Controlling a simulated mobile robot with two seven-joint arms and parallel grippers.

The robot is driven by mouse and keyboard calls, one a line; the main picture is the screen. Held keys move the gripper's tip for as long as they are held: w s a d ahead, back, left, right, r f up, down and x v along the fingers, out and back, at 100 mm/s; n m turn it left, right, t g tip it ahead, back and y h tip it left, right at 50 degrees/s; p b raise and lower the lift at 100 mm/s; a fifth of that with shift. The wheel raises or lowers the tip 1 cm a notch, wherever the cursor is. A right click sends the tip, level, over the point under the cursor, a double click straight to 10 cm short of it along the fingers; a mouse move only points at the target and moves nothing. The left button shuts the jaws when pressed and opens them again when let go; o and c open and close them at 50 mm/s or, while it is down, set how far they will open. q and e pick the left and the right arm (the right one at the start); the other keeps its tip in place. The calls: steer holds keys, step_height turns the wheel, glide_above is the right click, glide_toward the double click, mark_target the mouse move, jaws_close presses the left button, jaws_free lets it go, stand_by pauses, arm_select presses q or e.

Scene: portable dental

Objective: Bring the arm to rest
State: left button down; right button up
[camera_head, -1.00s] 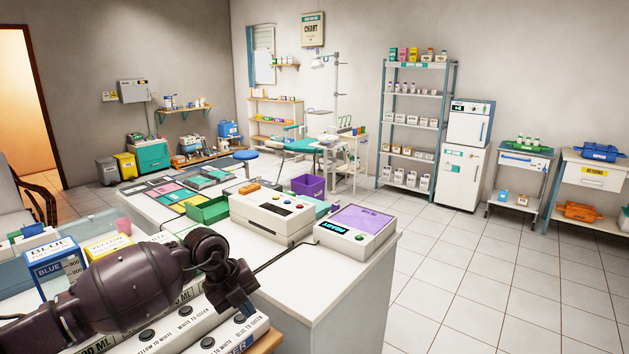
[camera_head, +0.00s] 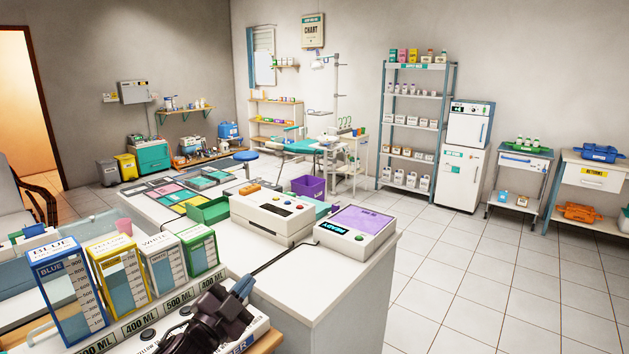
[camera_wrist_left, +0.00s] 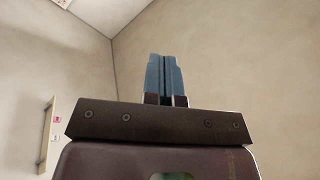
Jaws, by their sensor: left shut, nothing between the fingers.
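My left gripper (camera_head: 243,286) is low in the head view, in front of the white counter and over the right part of the white panel with the containers. Its blue fingers point up and to the right. In the left wrist view the blue fingers (camera_wrist_left: 165,75) are together with nothing between them, against bare wall. My right gripper is in neither view.
Blue (camera_head: 68,290), yellow (camera_head: 119,276), white (camera_head: 163,264) and green (camera_head: 199,250) measuring containers stand in a row left of my gripper. A white device (camera_head: 272,214) and a purple-topped unit (camera_head: 355,228) sit on the counter. The tiled floor (camera_head: 470,270) at right is clear.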

arm_select(q)
steer(key=s+a+f+n+g+y, duration=0.2)
steer(key=s+a+f+n+y, duration=0.25)
steer(key=f, duration=0.35)
steer(key=s+a+f+n+g+y, duration=0.1)
steer(key=s+a+f+n+y, duration=0.25)
steer(key=s+f+n, duration=0.35)
steer(key=s+a+f+n+g, duration=0.1)
steer(key=s+a+f, duration=0.2)
steer(key=s+f, duration=0.3)
steer(key=s+a+f+n+g+y, duration=0.1)
steer(key=s+a+f+g, duration=0.1)
steer(key=s+f, duration=0.5)
steer(key=s+a, duration=0.1)
steer(key=s, duration=0.1)
steer(key=shift+s+g+y, duration=0.3)
steer(key=shift+s, duration=0.1)
